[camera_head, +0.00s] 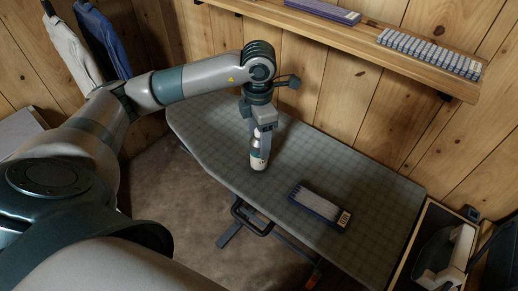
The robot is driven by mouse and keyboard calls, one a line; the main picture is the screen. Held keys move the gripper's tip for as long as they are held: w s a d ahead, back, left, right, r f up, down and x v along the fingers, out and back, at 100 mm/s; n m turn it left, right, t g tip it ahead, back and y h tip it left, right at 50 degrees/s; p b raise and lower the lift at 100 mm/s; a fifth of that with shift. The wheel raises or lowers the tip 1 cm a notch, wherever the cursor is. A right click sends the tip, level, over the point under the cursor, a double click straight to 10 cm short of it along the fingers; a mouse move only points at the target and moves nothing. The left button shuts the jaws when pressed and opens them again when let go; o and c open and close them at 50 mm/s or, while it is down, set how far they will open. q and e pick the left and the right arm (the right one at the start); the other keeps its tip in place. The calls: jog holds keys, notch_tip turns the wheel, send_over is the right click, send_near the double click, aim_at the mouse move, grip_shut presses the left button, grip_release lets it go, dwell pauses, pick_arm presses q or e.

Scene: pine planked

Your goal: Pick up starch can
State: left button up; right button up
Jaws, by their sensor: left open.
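The starch can (259,161) is a small white can with a dark lower band, standing upright on the grey checked ironing board (370,197). My left gripper (257,148) points straight down over the can, its fingers at the can's upper part. The gripper is open around the can's top as far as I can see; the finger tips and the can's cap are partly hidden. My right gripper is not in view.
A blue and white box (320,206) lies on the board to the right of the can. A wooden shelf (340,38) with boxes runs along the wall above. An iron (447,262) sits in a dark holder at the lower right.

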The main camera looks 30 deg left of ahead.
pick_arm(q)
notch_tip(320, 180, down, 2)
jog(key=shift+f, duration=0.1)
dwell(0.4)
jog(key=c, duration=1.4)
